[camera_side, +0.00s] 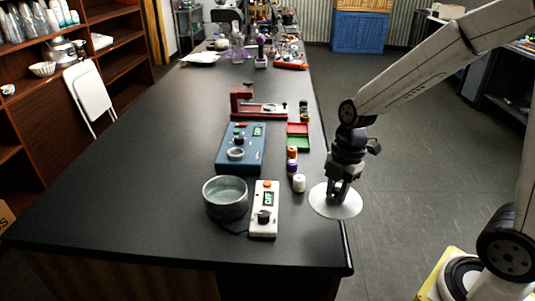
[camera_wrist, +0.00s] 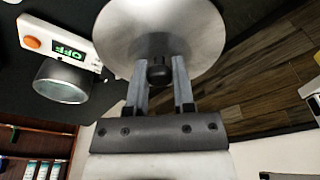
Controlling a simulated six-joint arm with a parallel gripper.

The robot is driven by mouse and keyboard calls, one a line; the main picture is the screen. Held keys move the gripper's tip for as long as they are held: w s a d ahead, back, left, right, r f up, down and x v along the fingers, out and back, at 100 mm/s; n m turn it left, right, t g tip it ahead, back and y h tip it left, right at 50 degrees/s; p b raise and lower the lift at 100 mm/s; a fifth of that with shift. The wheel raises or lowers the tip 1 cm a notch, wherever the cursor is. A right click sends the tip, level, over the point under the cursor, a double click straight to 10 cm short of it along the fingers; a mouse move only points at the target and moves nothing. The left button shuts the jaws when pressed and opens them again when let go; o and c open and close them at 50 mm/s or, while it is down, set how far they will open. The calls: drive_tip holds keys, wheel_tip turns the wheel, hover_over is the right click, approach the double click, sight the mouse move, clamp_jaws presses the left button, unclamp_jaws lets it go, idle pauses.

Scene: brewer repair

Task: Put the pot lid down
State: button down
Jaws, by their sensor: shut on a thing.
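The pot lid (camera_side: 347,207) is a pale round disc with a small dark knob. My gripper (camera_side: 338,195) is shut on the knob and holds the lid at the right edge of the black table, partly out over the floor side. In the wrist view the lid (camera_wrist: 150,35) fills the top middle, and my gripper (camera_wrist: 159,72) has its two fingers on either side of the knob. The dark open pot (camera_side: 225,198) stands on the table to the left of the lid. It also shows in the wrist view (camera_wrist: 62,80), with its grey-green inside visible.
A white controller (camera_side: 264,210) with an orange button stands right of the pot; its display reads OFF in the wrist view. Behind are a blue device (camera_side: 240,148), small spools (camera_side: 292,168) and a red fixture (camera_side: 262,108). The table's left part (camera_side: 130,170) is clear.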

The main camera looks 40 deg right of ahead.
hover_over(306, 218)
drive_tip(key=shift+s+d+f, duration=0.1)
drive_tip(key=shift+d+f, duration=0.05)
drive_tip(key=shift+f, duration=1.45)
drive_tip(key=shift+s+d+f, duration=0.1)
drive_tip(key=shift+d+f, duration=0.05)
drive_tip(key=shift+f, duration=1.4)
drive_tip(key=shift+w+f, duration=0.3)
drive_tip(key=shift+f, duration=1.55)
drive_tip(key=shift+f, duration=0.1)
drive_tip(key=shift+c, duration=2.3)
unclamp_jaws()
